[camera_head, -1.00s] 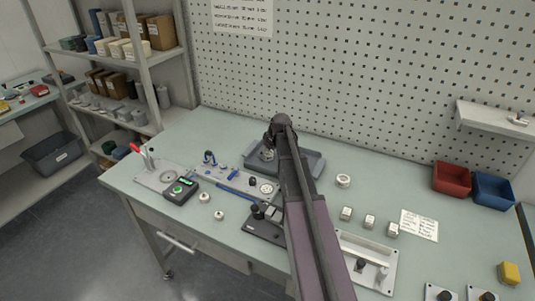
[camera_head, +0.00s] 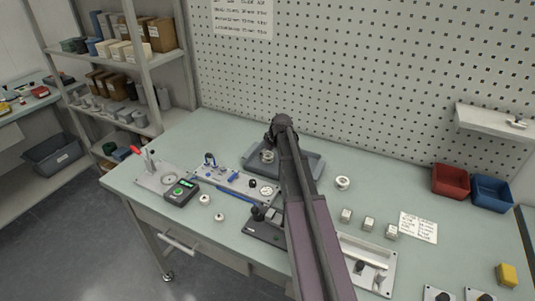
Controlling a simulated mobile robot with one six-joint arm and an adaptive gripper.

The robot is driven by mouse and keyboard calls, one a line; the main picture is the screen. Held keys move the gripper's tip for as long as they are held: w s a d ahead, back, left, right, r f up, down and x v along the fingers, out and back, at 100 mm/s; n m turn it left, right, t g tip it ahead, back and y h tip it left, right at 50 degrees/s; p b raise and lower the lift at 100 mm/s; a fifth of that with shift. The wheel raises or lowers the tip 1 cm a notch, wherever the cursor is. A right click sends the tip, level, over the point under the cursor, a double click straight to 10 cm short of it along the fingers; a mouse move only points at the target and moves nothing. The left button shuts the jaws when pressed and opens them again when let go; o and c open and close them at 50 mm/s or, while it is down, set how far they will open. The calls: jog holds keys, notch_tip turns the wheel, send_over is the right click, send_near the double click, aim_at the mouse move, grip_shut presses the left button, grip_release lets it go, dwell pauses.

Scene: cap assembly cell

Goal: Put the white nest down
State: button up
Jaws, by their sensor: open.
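A small pale, round nest-like part (camera_head: 267,156) sits in the grey tray (camera_head: 314,169) at the back middle of the bench, in the head view. My gripper (camera_head: 269,147) points down right above this part, at the tray's left side. Its fingers are tiny and dark here; they are open, and the part seems to rest in the tray. My own arm hides the middle of the tray. Another white ring (camera_head: 343,183) lies on the bench right of the tray.
A fixture plate (camera_head: 235,181) with blue parts and a plate with a red-handled clamp (camera_head: 150,170) stand left. Two small white rings (camera_head: 205,200) lie in front. Several white blocks (camera_head: 369,223) and a paper sheet (camera_head: 418,226) are right. Red (camera_head: 451,180) and blue bins (camera_head: 492,191) stand far right.

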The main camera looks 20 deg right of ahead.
jog(key=p+v, duration=0.9)
jog(key=v, duration=0.2)
jog(key=shift+p, duration=0.35)
jog(key=shift+r, duration=0.1)
dwell(0.5)
jog(key=s+a, duration=0.3)
jog(key=a, duration=0.1)
jog(key=s+a+m+g, duration=0.1)
jog(key=s+a, duration=0.2)
jog(key=a, duration=0.2)
jog(key=s+a+f+g, duration=0.1)
jog(key=s+a, duration=0.2)
jog(key=a, duration=0.1)
jog(key=shift+s+a, duration=0.1)
jog(key=shift+a, duration=0.25)
jog(key=s+a+m+g+h, duration=0.1)
jog(key=s+a+m+g, duration=0.1)
jog(key=s+a, duration=0.8)
jog(key=s, duration=0.2)
jog(key=shift+s+a+f, duration=0.25)
jog(key=shift+s, duration=0.05)
